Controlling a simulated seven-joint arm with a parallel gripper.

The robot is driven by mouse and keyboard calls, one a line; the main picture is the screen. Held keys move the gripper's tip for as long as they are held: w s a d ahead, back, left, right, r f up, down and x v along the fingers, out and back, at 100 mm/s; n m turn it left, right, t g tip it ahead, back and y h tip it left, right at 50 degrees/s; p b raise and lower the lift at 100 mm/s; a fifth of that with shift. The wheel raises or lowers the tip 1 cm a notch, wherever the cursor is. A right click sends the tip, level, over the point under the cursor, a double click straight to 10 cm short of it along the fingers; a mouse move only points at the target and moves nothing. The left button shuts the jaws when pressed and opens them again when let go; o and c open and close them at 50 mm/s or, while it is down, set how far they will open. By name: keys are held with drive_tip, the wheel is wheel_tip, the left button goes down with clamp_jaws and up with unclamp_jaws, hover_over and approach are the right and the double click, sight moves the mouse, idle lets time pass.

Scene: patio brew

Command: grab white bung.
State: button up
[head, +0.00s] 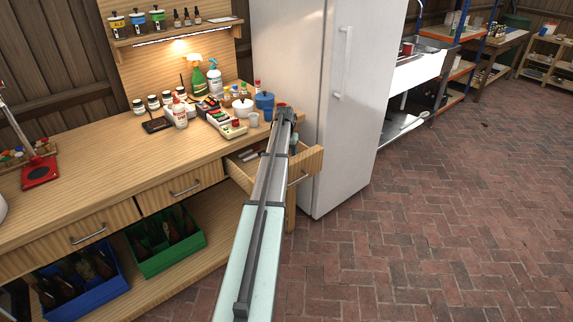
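I cannot make out a white bung for certain. The open drawer (238,176) at the right end of the wooden counter holds small pale items (248,154), too small to identify and partly hidden by my arm. My arm stretches from the bottom middle up over this drawer. Its far end, with my gripper (286,116), is by the counter's right end, beside the fridge. The fingers are too small and covered to tell whether they are open or shut, or hold anything.
The counter (110,156) carries bottles, jars, a white lidded pot (242,107) and a blue pot (265,102) near my arm's end. The white fridge (315,110) stands close on the right. Crates with bottles (165,262) sit below. The brick floor at right is clear.

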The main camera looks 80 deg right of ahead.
drive_tip(key=f, duration=0.4)
drive_tip(key=shift+d, duration=0.2)
drive_tip(key=shift+c, duration=0.3)
drive_tip(key=c, duration=1)
